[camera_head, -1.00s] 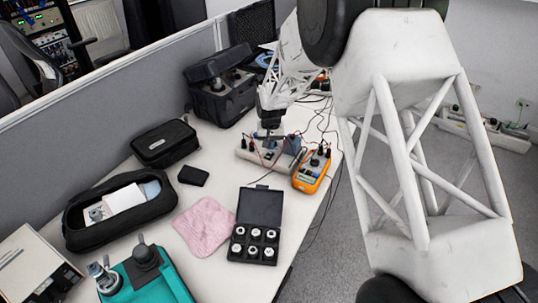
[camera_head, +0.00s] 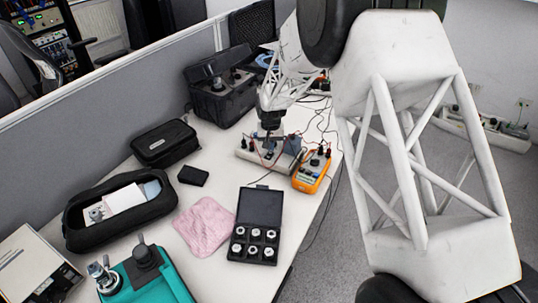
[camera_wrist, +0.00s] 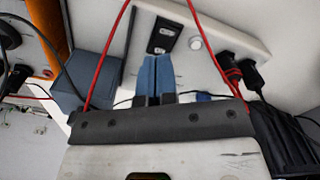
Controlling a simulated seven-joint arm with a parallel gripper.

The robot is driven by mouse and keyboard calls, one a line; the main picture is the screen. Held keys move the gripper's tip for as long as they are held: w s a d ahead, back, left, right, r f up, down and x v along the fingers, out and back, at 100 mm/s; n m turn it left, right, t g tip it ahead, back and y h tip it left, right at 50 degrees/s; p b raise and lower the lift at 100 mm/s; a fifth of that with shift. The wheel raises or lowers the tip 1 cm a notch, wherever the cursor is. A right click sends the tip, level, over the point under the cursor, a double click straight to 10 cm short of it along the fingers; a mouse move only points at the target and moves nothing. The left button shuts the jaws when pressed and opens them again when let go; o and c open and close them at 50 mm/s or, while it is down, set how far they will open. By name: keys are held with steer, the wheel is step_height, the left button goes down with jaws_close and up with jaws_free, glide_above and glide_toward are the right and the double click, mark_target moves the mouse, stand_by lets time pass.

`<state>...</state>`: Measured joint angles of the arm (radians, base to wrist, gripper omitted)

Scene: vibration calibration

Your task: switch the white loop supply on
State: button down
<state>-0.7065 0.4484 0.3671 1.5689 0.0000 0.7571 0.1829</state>
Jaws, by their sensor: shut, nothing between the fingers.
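The white loop supply (camera_head: 248,156) lies on the table below my gripper (camera_head: 268,139), partly hidden by it in the head view. In the wrist view the supply (camera_wrist: 222,62) is a white panel. It bears a black rocker switch (camera_wrist: 163,35) and a round white button (camera_wrist: 195,43). Red and black plugs (camera_wrist: 236,72) sit in it on the right. My gripper (camera_wrist: 157,60) is shut and empty, its blue-grey fingertips together just short of the switch in the picture. I cannot tell whether they touch the panel.
An orange multimeter (camera_head: 312,173) and a blue-grey block (camera_wrist: 86,80) stand close beside the supply. Red and black leads loop around my gripper. A black case of fittings (camera_head: 256,222), a pink cloth (camera_head: 203,226) and black cases (camera_head: 165,143) lie nearer.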

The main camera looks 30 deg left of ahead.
steer(key=shift+f, duration=1.1)
stand_by(1.0)
steer(key=shift+r, duration=0.1)
steer(key=shift+r, duration=3.45)
